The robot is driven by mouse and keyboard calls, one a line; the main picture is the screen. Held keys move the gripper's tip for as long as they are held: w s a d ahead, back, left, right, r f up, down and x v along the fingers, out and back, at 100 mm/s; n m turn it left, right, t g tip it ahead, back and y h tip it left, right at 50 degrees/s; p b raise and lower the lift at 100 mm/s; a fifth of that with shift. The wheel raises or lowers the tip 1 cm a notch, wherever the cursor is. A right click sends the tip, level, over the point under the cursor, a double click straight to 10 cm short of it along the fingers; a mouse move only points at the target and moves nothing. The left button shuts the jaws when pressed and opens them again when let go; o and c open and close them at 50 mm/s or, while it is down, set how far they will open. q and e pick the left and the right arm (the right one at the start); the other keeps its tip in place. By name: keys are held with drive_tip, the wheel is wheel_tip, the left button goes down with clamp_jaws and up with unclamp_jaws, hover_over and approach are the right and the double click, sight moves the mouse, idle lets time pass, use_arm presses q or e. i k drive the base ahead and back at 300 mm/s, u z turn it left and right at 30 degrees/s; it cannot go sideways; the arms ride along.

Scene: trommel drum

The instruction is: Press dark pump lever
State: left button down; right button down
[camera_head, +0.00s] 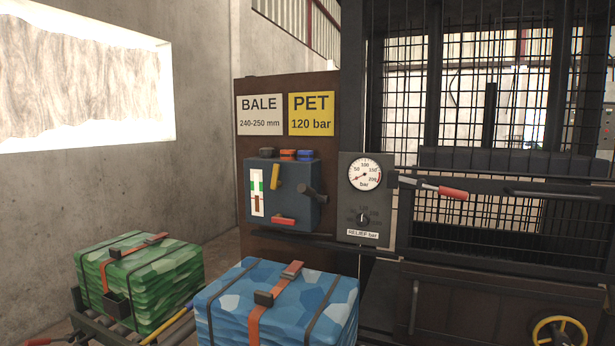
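A dark lever (311,191) sticks out from the right part of the front of a blue-grey control box (291,197). Black (267,152), orange (288,154) and blue (305,155) caps are on the box top. Neither of my grippers is in view.
A pressure gauge (365,174) and relief dial (363,219) are right of the box. A red-gripped lever (452,193) juts out before the mesh cage (465,120). Blue (277,303) and green (140,280) bales stand in front, below the box.

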sight(302, 188)
drive_tip(key=z, duration=3.1)
drive_tip(key=k, duration=1.3)
drive_tip(key=u, duration=1.5)
